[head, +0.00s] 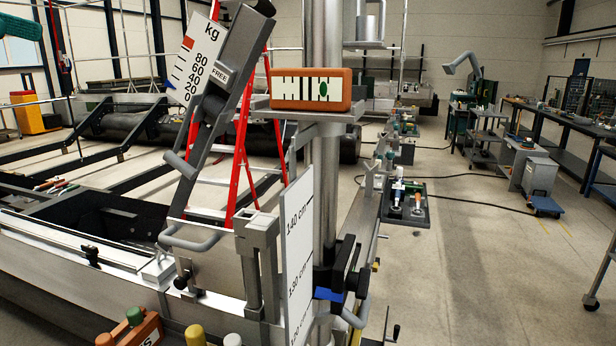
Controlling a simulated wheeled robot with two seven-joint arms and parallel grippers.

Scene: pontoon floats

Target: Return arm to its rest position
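A long grey lever arm (218,95) stands steeply tilted at the upper left of centre in the head view, its top leaning right. It has a white label reading FREE and a grey handle on its side. A white kg scale plate (190,65) with red marks is behind and left of it. A grey forked bracket (256,262) stands near the arm's lower end, and a curved grey handle (190,241) is beside it. I cannot tell whether the bracket touches the arm. Neither of my grippers is in view.
A steel column (327,190) carries an orange level-like block (311,89) on a shelf and a black-and-blue clamp (340,280). A height scale (298,260) stands beside it. A red ladder (240,140) is behind. The floor aisle at right is open, beside workbenches (560,120).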

